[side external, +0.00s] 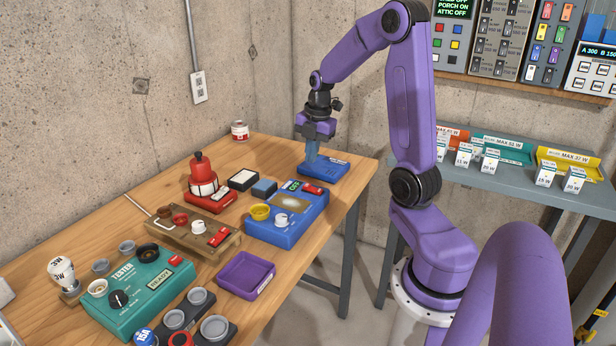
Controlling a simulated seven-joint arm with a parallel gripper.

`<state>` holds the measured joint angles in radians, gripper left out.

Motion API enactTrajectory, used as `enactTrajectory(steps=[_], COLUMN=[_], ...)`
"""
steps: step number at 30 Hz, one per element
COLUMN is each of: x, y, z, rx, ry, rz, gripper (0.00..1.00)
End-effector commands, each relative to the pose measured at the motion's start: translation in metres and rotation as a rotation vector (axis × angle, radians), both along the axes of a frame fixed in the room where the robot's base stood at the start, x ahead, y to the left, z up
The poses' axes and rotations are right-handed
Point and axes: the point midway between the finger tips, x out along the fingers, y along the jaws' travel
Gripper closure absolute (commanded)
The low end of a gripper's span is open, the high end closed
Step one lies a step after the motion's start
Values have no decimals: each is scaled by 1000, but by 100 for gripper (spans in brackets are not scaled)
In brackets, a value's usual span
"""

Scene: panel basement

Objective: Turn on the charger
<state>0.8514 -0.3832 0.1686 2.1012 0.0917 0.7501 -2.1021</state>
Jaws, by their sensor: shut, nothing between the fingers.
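No label that I can read names the charger. A small flat blue box (335,169) with a red tab on its right side lies near the table's far right corner. My gripper (311,163) points straight down over the left part of this box, shut and empty. Its fingertips are at or just above the box top; I cannot tell whether they touch. A larger blue device (270,232) stands in front of it, with a small green display, a red part at the back, a yellow cup and a white knob on top.
A small can (240,131) stands at the back. Bare wood lies around the can. A grey side table (560,200) holds trays.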

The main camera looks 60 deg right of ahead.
Motion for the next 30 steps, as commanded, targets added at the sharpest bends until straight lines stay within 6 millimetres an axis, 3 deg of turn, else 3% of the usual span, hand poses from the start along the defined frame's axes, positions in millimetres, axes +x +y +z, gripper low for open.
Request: enactTrajectory(steps=[6, 12, 18, 30], x=[5, 9, 10, 11], y=[1, 0, 0, 0], z=[-41, -66, -76, -78], rx=[3, 1, 1, 1], ry=[4, 2, 0, 5], rz=[0, 0, 0, 1], gripper=[100, 100, 100, 100])
